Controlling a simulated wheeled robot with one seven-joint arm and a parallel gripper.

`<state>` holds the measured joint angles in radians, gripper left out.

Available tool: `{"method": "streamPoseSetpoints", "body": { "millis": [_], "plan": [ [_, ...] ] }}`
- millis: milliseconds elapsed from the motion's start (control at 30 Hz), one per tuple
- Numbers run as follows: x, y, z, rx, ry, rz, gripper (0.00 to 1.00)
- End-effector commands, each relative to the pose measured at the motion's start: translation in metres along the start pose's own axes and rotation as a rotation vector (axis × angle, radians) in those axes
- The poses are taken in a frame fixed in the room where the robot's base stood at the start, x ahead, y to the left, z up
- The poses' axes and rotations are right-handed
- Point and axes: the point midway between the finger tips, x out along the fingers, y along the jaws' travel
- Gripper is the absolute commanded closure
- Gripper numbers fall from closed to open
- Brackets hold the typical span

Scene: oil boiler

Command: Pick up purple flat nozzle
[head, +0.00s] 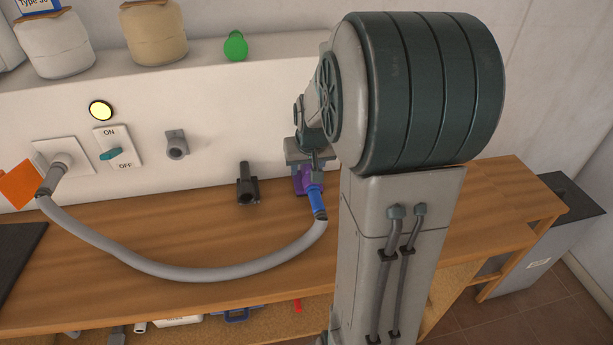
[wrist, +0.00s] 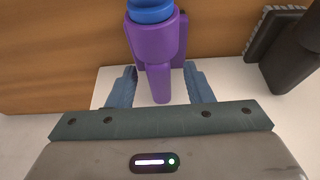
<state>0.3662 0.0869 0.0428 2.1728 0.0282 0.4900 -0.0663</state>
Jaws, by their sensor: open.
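The purple flat nozzle (wrist: 157,45) is at the top middle of the wrist view, with a narrow flat part pointing down between my fingers. A blue hose end (wrist: 150,11) adjoins its top edge. My gripper (wrist: 160,88) is open, one blue-grey finger on each side of the narrow part, with a gap visible on both sides. In the head view, my gripper (head: 313,160) is above and partly over the purple nozzle (head: 301,182) at the back of the bench. The blue hose end (head: 317,200) is in front of it, hiding part of it.
A black fitting (head: 247,186) stands left of the nozzle; a dark ribbed piece (wrist: 290,50) is close at right in the wrist view. A grey hose (head: 190,272) curves across the wooden bench (head: 180,225) to a wall socket plate. The white wall is just behind.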

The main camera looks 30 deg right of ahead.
Motion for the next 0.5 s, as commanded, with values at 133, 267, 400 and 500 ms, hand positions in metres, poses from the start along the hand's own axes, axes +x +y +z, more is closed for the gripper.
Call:
{"method": "streamPoseSetpoints", "body": {
  "millis": [133, 267, 400, 500],
  "plan": [
    [0.016, 0.0, 0.0, 0.001, -0.002, 0.0, 0.54],
    [0.02, 0.0, -0.001, 0.0, 0.001, 0.0, 0.54],
    [0.02, 0.0, -0.001, 0.0, 0.001, 0.0, 0.54],
    [0.02, 0.0, -0.001, 0.0, 0.001, 0.0, 0.73]
  ]
}}
